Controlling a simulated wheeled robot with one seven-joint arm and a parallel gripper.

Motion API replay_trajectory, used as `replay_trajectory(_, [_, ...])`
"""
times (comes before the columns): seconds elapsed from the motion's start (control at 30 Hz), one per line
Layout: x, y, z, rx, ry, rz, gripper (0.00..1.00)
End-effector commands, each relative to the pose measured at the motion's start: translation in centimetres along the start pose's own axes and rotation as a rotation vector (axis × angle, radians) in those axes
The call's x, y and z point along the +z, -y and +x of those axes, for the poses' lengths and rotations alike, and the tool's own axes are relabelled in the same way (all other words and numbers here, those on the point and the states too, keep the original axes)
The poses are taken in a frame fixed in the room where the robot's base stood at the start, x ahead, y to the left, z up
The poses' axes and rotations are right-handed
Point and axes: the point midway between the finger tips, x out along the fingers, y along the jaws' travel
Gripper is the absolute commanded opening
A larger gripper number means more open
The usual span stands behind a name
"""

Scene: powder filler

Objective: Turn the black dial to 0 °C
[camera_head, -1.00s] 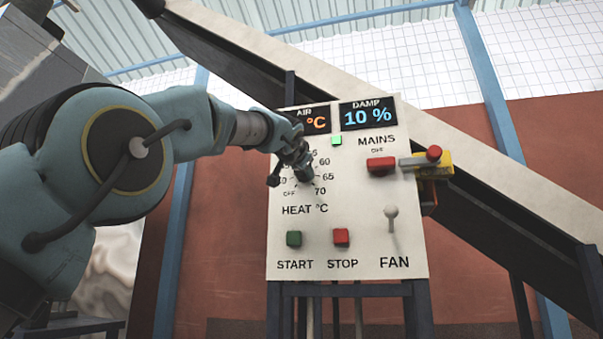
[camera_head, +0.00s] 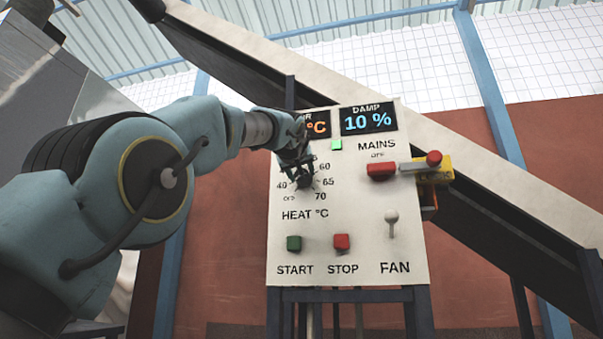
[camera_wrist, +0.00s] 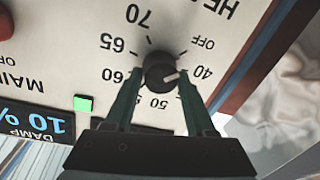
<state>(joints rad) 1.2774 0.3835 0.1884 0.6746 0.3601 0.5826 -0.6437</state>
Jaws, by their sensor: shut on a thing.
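The black dial (camera_head: 305,181) is on the white panel, above the words HEAT °C. It also shows in the wrist view (camera_wrist: 160,71), upside down. Its ring of marks reads OFF, 40, 50, 60, 65 and 70, with some hidden behind the fingers; I see no 0 mark. The dial's pale pointer line (camera_wrist: 171,77) points close to 40. My gripper (camera_wrist: 158,66) is shut on the dial, one finger on each side. In the head view my gripper (camera_head: 298,166) reaches the dial from above and hides some upper marks.
Below are a green START button (camera_head: 294,243) and a red STOP button (camera_head: 342,241). The FAN toggle (camera_head: 392,222) and red MAINS switch (camera_head: 381,170) are to the right. The DAMP display (camera_head: 368,118) reads 10 %. My arm partly covers the AIR display (camera_head: 316,125).

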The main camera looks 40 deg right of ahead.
Motion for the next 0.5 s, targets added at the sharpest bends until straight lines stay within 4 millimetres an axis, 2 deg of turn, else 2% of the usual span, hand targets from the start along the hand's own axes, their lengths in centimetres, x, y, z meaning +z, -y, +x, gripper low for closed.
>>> replay_trajectory(0.2, [0.2, 0.07, 0.11, -0.003, 0.015, -0.098, 0.0])
replay_trajectory(0.5, [0.24, 0.09, 0.12, -0.004, 0.02, -0.151, 0.0])
